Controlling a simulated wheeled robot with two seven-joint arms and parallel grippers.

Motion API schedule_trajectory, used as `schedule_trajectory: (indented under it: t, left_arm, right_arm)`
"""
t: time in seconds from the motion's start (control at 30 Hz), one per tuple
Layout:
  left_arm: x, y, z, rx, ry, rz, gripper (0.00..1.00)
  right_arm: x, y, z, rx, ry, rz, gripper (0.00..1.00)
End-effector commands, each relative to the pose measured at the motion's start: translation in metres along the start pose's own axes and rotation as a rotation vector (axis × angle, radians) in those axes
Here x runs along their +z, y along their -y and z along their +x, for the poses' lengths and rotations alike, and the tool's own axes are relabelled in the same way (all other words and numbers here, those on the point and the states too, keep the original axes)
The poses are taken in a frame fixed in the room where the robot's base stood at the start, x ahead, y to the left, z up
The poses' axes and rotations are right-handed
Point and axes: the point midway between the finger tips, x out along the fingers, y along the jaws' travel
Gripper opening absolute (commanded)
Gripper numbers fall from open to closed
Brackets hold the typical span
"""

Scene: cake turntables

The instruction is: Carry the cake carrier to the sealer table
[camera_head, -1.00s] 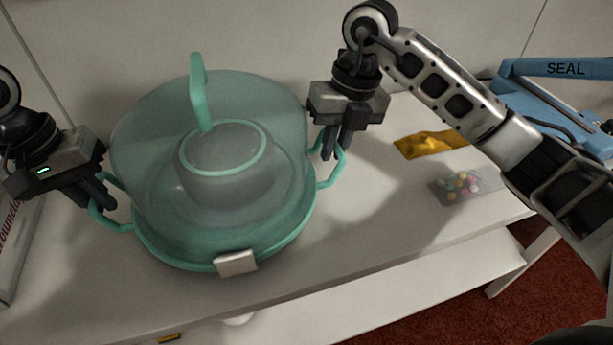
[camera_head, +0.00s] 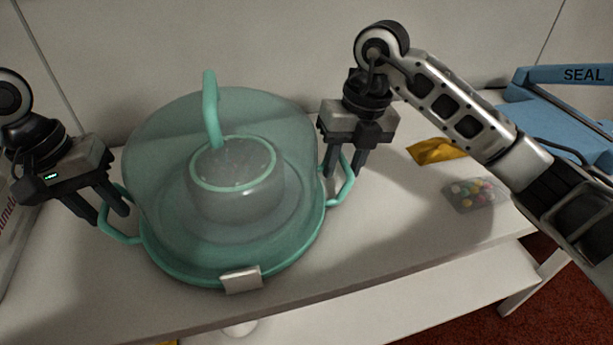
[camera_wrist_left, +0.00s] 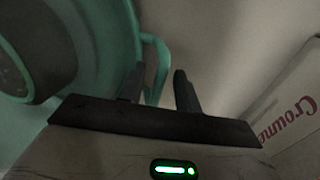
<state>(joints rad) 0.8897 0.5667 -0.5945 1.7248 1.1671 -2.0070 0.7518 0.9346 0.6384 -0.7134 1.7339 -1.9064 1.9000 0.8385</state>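The cake carrier (camera_head: 295,235) has a teal base, a clear teal lid with a top handle, a pale front latch and a loop handle on each side. It appears to rest upright on the white table (camera_head: 410,235). My left gripper (camera_head: 108,215) is open at the left loop handle (camera_head: 118,236). In the left wrist view its fingers (camera_wrist_left: 160,85) stand apart, with the loop (camera_wrist_left: 158,58) between them, close to the left finger. My right gripper (camera_head: 344,170) is open, its fingers apart at the right loop handle (camera_head: 347,191). The blue sealer (camera_head: 565,115), marked SEAL, stands at the right.
A yellow packet (camera_head: 436,151) and a clear bag of coloured balls (camera_head: 473,193) lie on the table between the carrier and the sealer, near my right arm. A printed box (camera_wrist_left: 292,105) stands left of the carrier. A wall runs behind the table.

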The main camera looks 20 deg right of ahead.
Motion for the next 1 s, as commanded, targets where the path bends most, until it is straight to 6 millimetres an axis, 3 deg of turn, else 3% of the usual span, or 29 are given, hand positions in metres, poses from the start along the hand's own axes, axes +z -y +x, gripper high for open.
schedule_trajectory:
  t: [0.3,0.5,0.77,1.0]
  left_arm:
    - [-0.001,0.002,-0.067,-0.004,-0.007,-0.005,0.33]
    - [-0.001,0.001,-0.099,-0.003,-0.004,-0.004,0.33]
    - [0.000,0.001,-0.112,-0.002,0.000,-0.004,0.33]
    - [0.000,0.001,-0.112,-0.002,0.000,-0.003,0.33]
  right_arm:
    - [0.000,-0.001,0.000,0.001,0.000,-0.001,0.33]
    - [0.000,-0.001,0.000,0.001,0.000,-0.001,0.33]
    - [0.001,-0.001,-0.009,0.002,0.004,-0.001,0.33]
    - [0.001,0.000,-0.055,0.001,0.008,-0.001,0.33]
